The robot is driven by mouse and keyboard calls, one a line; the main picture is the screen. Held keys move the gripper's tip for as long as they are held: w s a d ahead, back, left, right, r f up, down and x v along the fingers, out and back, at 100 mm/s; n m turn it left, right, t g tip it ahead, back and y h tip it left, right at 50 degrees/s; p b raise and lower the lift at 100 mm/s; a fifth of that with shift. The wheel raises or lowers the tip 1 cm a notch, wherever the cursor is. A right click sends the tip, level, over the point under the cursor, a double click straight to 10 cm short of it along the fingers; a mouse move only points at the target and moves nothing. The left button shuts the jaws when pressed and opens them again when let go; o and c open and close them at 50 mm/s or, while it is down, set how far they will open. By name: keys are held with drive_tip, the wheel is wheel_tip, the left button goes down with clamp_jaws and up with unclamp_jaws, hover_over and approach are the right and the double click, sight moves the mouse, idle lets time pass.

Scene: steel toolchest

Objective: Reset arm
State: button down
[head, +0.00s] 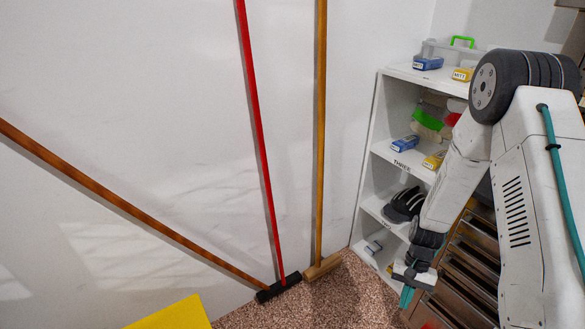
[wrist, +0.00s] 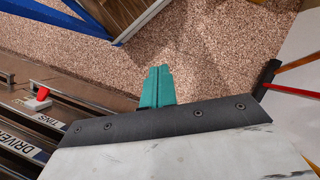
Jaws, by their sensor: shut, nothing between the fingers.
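My gripper (head: 406,297) hangs at the end of my white arm at the lower right of the head view, pointing down. In the wrist view its teal fingers (wrist: 158,87) are together, with nothing between them, above the speckled floor (wrist: 215,60). The steel toolchest (head: 468,262) stands behind and beside my arm in the head view, partly hidden by it. Its labelled drawers (wrist: 45,125) show at the lower left of the wrist view, with a red and white object (wrist: 38,100) there.
A white shelf unit (head: 372,195) with boxes and a dark cap-like item (head: 403,205) stands close behind my arm. Brooms with red (head: 258,130) and wooden (head: 320,130) handles lean on the wall. A yellow panel (head: 172,316) is at the bottom. Open floor lies left of the gripper.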

wheel_tip(320, 180, up, 13)
drive_tip(key=s+a+n, duration=0.1)
drive_tip(key=s+a+r+n+t, duration=0.1)
drive_tip(key=s+r+t, duration=0.1)
drive_tip(key=s+r, duration=0.4)
drive_tip(key=s+a+r+n+t+h, duration=0.1)
drive_tip(key=s+r, duration=0.5)
drive_tip(key=r, duration=0.8)
drive_tip(key=s+a+r+n+t+h, duration=0.1)
drive_tip(key=s+a+r+n+t, duration=0.1)
drive_tip(key=s+r, duration=0.5)
wheel_tip(320, 180, up, 3)
drive_tip(key=shift+a+r+t, duration=0.15)
drive_tip(key=shift+t, duration=0.35)
